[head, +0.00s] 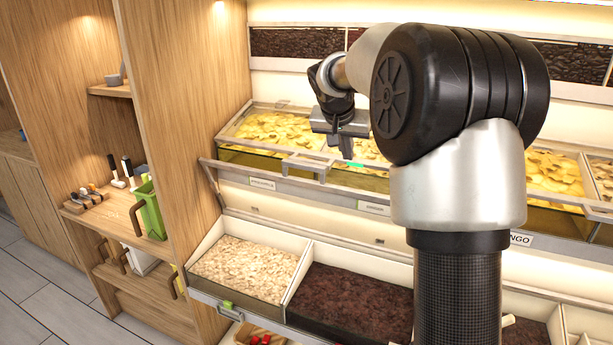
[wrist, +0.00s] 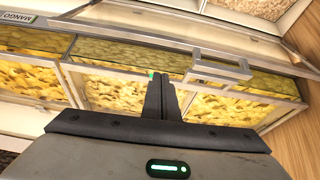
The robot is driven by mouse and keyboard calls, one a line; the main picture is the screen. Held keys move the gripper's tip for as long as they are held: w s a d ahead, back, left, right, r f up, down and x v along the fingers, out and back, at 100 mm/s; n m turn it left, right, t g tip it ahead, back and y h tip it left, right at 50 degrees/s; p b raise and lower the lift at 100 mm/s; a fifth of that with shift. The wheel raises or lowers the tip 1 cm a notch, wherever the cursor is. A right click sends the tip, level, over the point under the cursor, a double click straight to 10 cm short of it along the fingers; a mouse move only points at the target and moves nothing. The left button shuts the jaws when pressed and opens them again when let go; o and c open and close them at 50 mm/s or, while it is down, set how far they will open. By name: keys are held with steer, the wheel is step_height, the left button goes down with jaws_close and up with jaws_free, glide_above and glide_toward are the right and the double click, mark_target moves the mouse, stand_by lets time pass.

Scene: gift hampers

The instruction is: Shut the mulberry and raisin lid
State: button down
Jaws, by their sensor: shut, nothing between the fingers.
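The lower bins hold a pale, mulberry-like fill (head: 245,268) and a dark, raisin-like fill (head: 350,300); their tops are uncovered. What looks like their clear framed lid (head: 212,187) stands raised at the back, in front of the upper row. Its top bar carries a handle (head: 306,166), which also shows in the wrist view (wrist: 220,66). My gripper (head: 347,150) is shut and empty, pointing down over the upper bins, to the right of the handle. In the wrist view its fingertips (wrist: 156,78) appear close to the bar; I cannot tell if they touch it.
The upper bins hold yellow dried fruit (head: 270,129) behind labelled fronts, one reading MANGO (wrist: 18,16). A wooden side panel (head: 190,120) bounds the left. A side shelf holds a green container (head: 151,209) and small tools. My arm hides the right part of the bins.

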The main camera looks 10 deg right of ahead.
mark_target(347, 188)
steer(key=x, duration=0.7)
steer(key=s+a+f+p+x, duration=0.1)
steer(key=x, duration=0.3)
steer(key=shift+s+a+f, duration=0.25)
steer(key=shift+f, duration=0.05)
steer(key=shift+f+b, duration=0.1)
steer(key=shift+b, duration=0.25)
